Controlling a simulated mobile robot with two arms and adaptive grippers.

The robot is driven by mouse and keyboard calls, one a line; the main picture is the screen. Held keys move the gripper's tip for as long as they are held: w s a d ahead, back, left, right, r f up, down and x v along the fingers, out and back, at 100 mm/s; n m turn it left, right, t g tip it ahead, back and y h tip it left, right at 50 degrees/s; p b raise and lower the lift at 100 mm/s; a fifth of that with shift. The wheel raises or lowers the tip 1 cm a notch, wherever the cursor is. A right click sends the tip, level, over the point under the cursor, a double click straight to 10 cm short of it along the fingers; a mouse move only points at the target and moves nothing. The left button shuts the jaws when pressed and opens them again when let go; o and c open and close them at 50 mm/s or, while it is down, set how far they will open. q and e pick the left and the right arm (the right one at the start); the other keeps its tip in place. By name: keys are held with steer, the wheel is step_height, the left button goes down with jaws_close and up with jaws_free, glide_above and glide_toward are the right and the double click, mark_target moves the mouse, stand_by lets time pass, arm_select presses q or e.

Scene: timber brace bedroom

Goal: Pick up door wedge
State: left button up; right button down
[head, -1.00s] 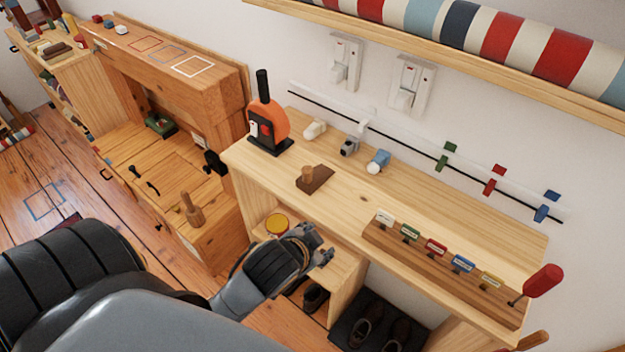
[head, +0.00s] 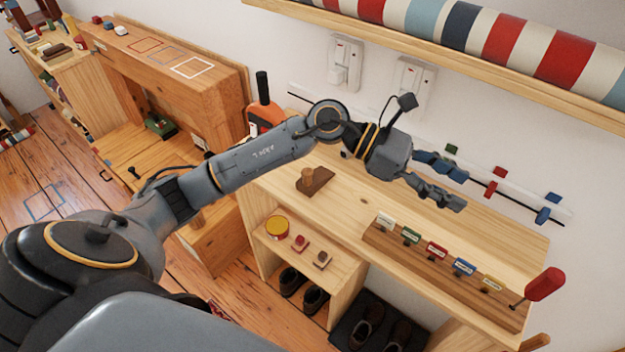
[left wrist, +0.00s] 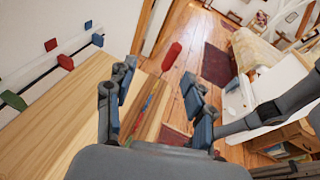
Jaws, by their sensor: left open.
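A dark brown flat wooden piece (head: 318,183) with a pale round knob lies on the pale bench top; it may be the door wedge, but I cannot tell for sure. My left gripper (head: 455,189) is open and empty above the right half of the bench, to the right of that piece and apart from it. In the left wrist view my left gripper's two fingers (left wrist: 160,95) are spread, with nothing between them that they touch. My left forearm hides part of the bench's back left. My right gripper does not show.
A rack of coloured labels (head: 440,255) and a red-handled tool (head: 545,283) line the bench's front right. Coloured clips (head: 495,182) sit on a wall rail. A striped roll lies on the shelf (head: 450,60) above. An orange tool (head: 262,115) stands at the bench's left.

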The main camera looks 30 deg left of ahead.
arm_select(q)
steer(key=w+a+f+m+g+y, duration=0.1)
steer(key=w+a+f+m+y, duration=0.1)
steer(key=a+f+m+y, duration=0.45)
steer(key=n+g+y, duration=0.1)
steer(key=n+y, duration=0.2)
steer(key=y, duration=0.5)
glide_toward(307, 171)
steer(key=shift+m+y, duration=0.25)
steer(key=f, duration=0.2)
steer(key=f+p, duration=0.1)
steer(key=f, duration=0.1)
steer(key=shift+w+a+f, duration=0.2)
steer(key=shift+f+p, duration=0.35)
steer(key=shift+f, duration=0.25)
steer(key=f+p, duration=0.1)
steer(key=f, duration=0.1)
steer(key=d+f+p, duration=0.1)
steer(key=f, duration=0.1)
steer(key=shift+a+f, duration=0.1)
steer(key=shift+f, duration=0.55)
jaws_close()
